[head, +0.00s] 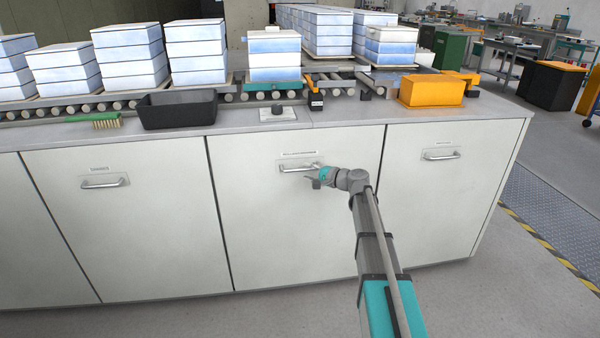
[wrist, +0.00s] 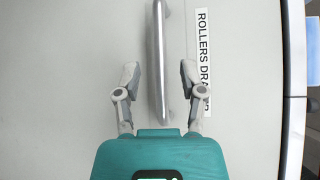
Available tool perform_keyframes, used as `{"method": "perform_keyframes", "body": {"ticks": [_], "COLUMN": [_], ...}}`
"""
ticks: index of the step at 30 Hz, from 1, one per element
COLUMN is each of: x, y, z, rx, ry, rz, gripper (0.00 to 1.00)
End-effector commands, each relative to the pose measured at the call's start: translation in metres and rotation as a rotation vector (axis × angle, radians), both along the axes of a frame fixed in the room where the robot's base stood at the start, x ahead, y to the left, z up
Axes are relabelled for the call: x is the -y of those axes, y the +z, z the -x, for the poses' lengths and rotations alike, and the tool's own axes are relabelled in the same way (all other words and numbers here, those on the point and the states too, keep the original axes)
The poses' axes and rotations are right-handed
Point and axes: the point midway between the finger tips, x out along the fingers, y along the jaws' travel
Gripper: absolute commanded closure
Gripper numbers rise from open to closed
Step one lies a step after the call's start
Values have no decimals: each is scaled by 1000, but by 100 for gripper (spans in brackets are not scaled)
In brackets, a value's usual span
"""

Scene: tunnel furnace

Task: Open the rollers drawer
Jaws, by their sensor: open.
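The rollers drawer (head: 270,220) is the white middle front of the cabinet, and it sits flush with its neighbours. Its metal bar handle (head: 300,168) is near the top, below a label. In the wrist view the handle (wrist: 161,65) runs upright in the picture, beside the label reading "ROLLERS DRA…" (wrist: 202,60), partly covered by a finger. My gripper (head: 314,180) is at the right part of the handle in the head view. In the wrist view my gripper (wrist: 160,75) is open, with one finger on each side of the handle and gaps visible on both sides.
Similar fronts with handles stand left (head: 105,182) and right (head: 442,156). On the worktop are a black bin (head: 178,110), a green brush (head: 95,120), an orange box (head: 432,90) and a roller conveyor with stacked boxes. Open floor lies in front of the cabinet.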

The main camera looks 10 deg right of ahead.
Motion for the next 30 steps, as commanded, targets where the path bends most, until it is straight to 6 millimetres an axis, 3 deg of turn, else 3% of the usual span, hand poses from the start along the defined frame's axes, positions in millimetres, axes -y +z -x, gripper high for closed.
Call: {"method": "perform_keyframes", "body": {"ticks": [9, 21, 23, 30], "x": [-22, -26, -26, -25], "y": [-5, -5, -5, -5], "z": [-23, -25, -25, -25], "rx": [0, 0, 0, 0], "ry": [0, 0, 0, 0], "rz": [0, 0, 0, 0], "gripper": [48, 48, 55, 100]}}
